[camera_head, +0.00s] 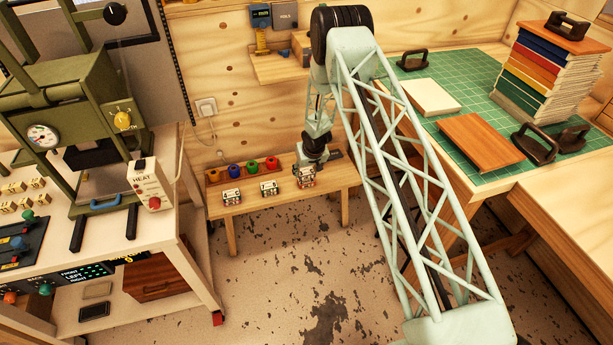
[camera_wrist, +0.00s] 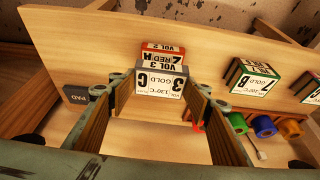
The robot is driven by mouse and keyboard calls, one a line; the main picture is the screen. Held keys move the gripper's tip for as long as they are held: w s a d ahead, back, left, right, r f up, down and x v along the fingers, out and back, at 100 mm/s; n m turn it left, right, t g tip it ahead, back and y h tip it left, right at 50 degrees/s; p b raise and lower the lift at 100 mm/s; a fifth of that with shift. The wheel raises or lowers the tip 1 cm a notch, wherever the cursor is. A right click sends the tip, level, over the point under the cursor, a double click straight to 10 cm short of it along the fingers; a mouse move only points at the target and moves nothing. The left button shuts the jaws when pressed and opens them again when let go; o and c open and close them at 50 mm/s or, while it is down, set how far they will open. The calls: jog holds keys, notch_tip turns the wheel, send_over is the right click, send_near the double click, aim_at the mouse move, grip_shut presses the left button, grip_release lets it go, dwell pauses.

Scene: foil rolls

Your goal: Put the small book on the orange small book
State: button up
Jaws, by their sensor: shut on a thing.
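My gripper (camera_wrist: 160,95) points down over the low wooden bench; in the head view (camera_head: 314,158) it is at the bench's right part. It is shut on a small book (camera_wrist: 160,82) with a white label reading VOL 3, GOLD, C, upside down in the wrist view. The orange small book (camera_wrist: 163,52), labelled VOL 2 and RED, shows just beyond the held book. The held book hides part of it, and I cannot tell whether the two touch.
Two other small books, one green-edged (camera_wrist: 252,80) and one at the left (camera_head: 232,197), stand along the bench (camera_head: 275,206). Coloured rolls (camera_head: 251,166) sit behind them. A dark pad (camera_wrist: 76,95) lies nearby. A heat press (camera_head: 95,125) stands left; a green mat (camera_head: 470,100) covers the right table.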

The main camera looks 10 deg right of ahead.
aim_at(307, 174)
jog(key=shift+f, duration=0.1)
dwell(0.3)
jog(key=shift+f+b, duration=0.6)
jog(key=shift+f, duration=1.05)
jog(key=shift+f, duration=0.15)
jog(key=o, duration=0.9)
jog(key=shift+v, duration=0.9)
jog(key=shift+p+v, duration=0.75)
jog(key=shift+v, duration=4.45)
jog(key=shift+w, duration=0.15)
